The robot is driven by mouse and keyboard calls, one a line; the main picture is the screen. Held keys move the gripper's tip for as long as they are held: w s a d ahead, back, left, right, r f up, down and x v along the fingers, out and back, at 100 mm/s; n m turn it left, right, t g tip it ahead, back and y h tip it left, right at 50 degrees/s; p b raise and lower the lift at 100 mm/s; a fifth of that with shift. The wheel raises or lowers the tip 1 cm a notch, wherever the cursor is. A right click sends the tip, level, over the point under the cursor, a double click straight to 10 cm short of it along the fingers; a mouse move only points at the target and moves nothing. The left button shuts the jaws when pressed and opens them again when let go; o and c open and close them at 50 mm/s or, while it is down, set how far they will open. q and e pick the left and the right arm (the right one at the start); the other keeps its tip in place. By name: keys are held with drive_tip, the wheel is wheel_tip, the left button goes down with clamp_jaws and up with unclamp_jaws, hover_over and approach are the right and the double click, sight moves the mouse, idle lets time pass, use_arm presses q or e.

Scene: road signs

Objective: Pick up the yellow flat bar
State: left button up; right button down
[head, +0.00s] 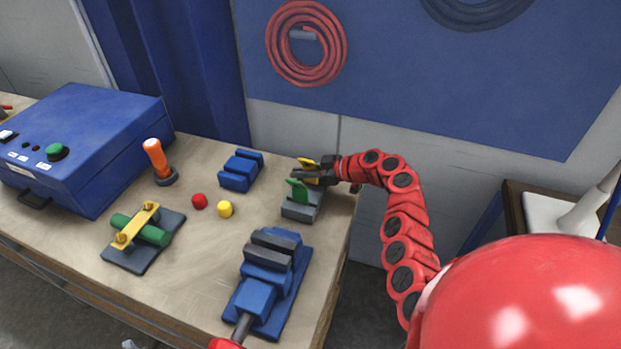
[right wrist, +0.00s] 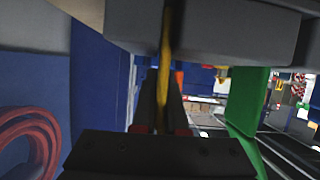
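The yellow flat bar (head: 308,162) stands in a grey slotted block (head: 299,212) at the right end of the workbench, beside a green flat piece (head: 297,190). My right gripper (head: 311,172) reaches in from the right at the bar. In the right wrist view the yellow bar (right wrist: 165,60) runs between the two dark fingers (right wrist: 163,105), which lie close on both sides of it. The grey block (right wrist: 200,30) fills the top and the green piece (right wrist: 245,95) is at the right. The fingers hide part of the bar.
A blue vise (head: 266,285) stands in front of the block, and a smaller blue block (head: 241,170) is to its left. Red (head: 199,201) and yellow (head: 225,209) knobs, an orange-handled lever (head: 157,160) and a blue box (head: 85,145) are further left. A wall is behind.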

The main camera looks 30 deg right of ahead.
drive_tip(key=shift+r, duration=0.1)
idle(0.4)
wheel_tip(320, 180, up, 10)
drive_tip(key=p, duration=0.1)
idle(0.4)
idle(0.5)
idle(0.4)
